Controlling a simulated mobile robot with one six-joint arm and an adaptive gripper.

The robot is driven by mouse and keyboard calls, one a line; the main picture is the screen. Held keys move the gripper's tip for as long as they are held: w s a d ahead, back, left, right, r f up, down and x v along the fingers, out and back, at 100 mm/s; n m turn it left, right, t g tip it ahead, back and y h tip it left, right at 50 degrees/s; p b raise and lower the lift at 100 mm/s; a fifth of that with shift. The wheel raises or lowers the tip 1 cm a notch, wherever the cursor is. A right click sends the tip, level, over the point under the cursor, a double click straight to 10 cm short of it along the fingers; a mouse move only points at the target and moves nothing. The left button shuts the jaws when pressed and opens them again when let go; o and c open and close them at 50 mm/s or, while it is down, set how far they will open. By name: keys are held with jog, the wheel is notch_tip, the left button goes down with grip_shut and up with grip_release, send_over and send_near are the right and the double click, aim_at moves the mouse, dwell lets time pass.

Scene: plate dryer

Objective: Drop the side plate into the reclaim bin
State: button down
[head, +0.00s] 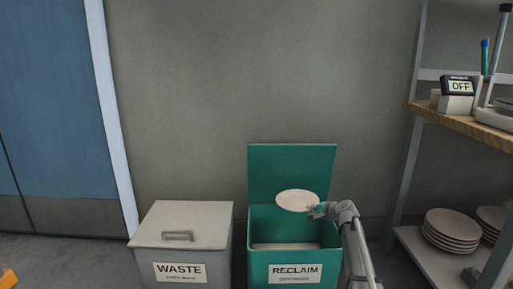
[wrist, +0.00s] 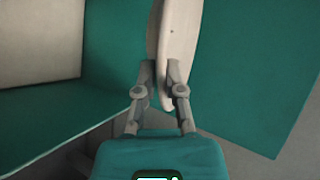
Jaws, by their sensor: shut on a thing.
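The side plate (head: 297,200) is pale and round. In the head view it is held above the open mouth of the green reclaim bin (head: 295,273), in front of the raised lid. My gripper (head: 318,211) reaches in from the right and is shut on the plate's right edge. In the wrist view the gripper's fingers (wrist: 165,80) pinch the rim of the plate (wrist: 172,40), which shows nearly edge-on. The green of the bin (wrist: 70,115) shows behind it. A pale surface shows inside the bin in the head view.
A grey waste bin (head: 182,233) with a closed lid stands just left of the reclaim bin. A shelf (head: 470,128) at the right holds stacked plates (head: 452,228) low down and a device reading OFF (head: 458,87) above. A blue door (head: 45,110) is at the left.

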jog(key=shift+f+b, duration=0.8)
jog(key=shift+f, duration=0.3)
jog(key=c, duration=0.7)
grip_release()
